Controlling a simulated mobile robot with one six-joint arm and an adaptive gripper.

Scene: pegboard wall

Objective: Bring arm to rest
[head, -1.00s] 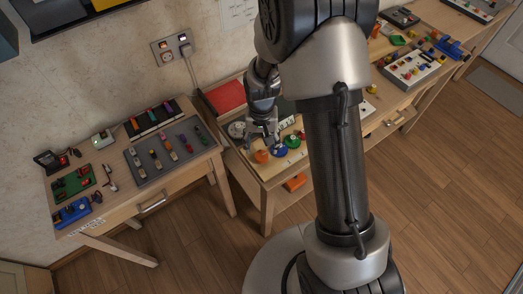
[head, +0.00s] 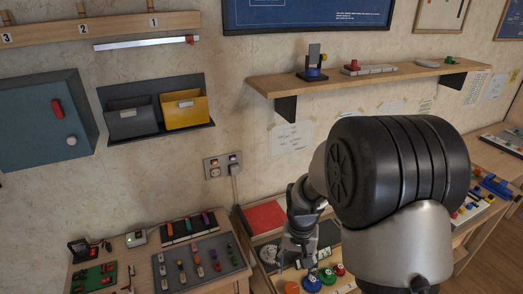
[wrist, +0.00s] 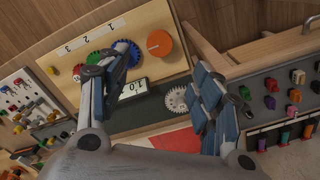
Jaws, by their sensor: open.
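My gripper (head: 299,262) hangs over the board with coloured discs on the middle bench in the head view. In the wrist view, its two fingers (wrist: 165,72) stand wide apart with nothing between them. One finger partly hides the blue gear. My arm blocks part of the middle bench in the head view.
A red sheet (head: 265,217) lies behind the board. The left bench holds a grey tray (head: 211,270) of coloured pieces. A wall shelf (head: 375,76) sticks out above my arm. Grey and yellow bins (head: 184,110) and a teal cabinet (head: 40,118) hang at left.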

